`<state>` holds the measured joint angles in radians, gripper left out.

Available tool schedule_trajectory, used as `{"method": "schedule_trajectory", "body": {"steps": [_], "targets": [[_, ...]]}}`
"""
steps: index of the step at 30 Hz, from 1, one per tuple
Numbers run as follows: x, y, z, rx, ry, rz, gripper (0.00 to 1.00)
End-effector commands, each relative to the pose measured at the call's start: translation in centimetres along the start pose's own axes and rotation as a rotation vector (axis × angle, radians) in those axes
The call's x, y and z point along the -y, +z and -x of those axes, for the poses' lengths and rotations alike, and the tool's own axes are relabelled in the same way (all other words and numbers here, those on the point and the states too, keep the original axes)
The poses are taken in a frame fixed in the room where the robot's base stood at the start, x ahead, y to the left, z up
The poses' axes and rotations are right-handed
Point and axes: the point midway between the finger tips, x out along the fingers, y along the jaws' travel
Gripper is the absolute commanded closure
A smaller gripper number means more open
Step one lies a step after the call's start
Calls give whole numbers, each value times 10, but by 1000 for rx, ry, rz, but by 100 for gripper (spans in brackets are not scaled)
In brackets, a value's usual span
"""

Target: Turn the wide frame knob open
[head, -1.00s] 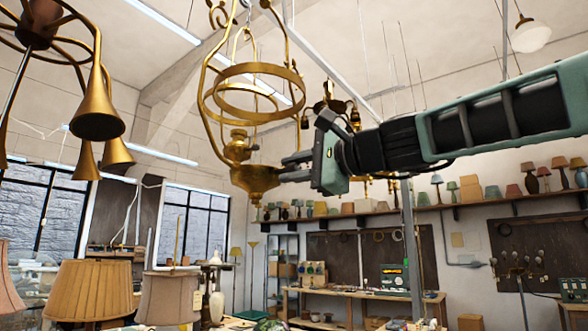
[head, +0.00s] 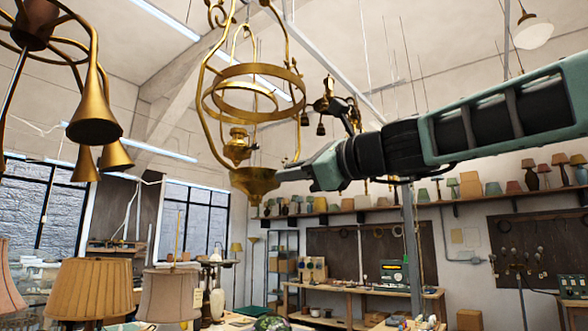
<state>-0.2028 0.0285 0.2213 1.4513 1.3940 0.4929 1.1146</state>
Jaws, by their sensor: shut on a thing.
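A brass hanging lamp frame (head: 254,72) with hoops and curved side arms hangs in the upper middle of the head view. A brass cup (head: 255,184) forms its bottom, with a small brass font (head: 238,146) just above it. My gripper (head: 285,174) reaches in from the right and is shut at the right side of the cup. The knob is too small to make out and seems hidden by the fingers. The gripper body looks rolled, with its flat side showing differently.
A brass horn chandelier (head: 95,105) hangs at the upper left. Another dark brass fixture (head: 335,105) hangs just behind my wrist. Pleated lampshades (head: 90,290) stand at the lower left. A shelf of small lamps (head: 400,203) runs along the back wall.

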Motion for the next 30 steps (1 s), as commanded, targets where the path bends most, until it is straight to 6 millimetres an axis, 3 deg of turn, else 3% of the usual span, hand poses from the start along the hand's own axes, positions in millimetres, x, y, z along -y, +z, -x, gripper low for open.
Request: {"method": "schedule_trajectory", "body": {"steps": [18, 19, 21, 30], "targets": [[-1, -2, 0, -3, 2, -39, 100], [-1, -2, 0, -3, 2, -39, 70], [-1, -2, 0, -3, 1, -39, 57], [0, -1, 2, -1, 0, -37, 57]]}}
